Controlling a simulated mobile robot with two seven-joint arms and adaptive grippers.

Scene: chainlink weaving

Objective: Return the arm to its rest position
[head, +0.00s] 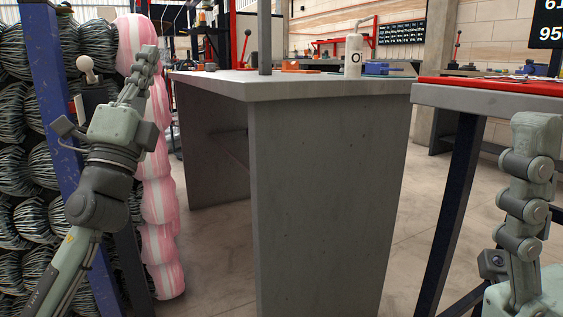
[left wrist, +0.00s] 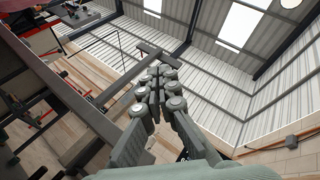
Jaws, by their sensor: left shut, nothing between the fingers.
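My left arm comes in from the left in the head view, and its grey-green gripper (head: 148,52) points up and slightly right. Its fingers are together with nothing between them. They stand in front of a pink-and-white bundle column; whether they touch it I cannot tell. In the left wrist view the same fingers (left wrist: 162,72) show closed against the roof and walls. My right gripper (head: 536,185) points up at the right edge of the head view, seen from the side. Its finger opening is hidden.
A blue upright post (head: 58,150) and dark striped bundles (head: 20,150) stand by my left arm. The pink-and-white bundles (head: 160,220) are close behind it. A grey workbench (head: 330,180) fills the middle. A red-topped table (head: 490,98) stands near my right arm. Floor shows between them.

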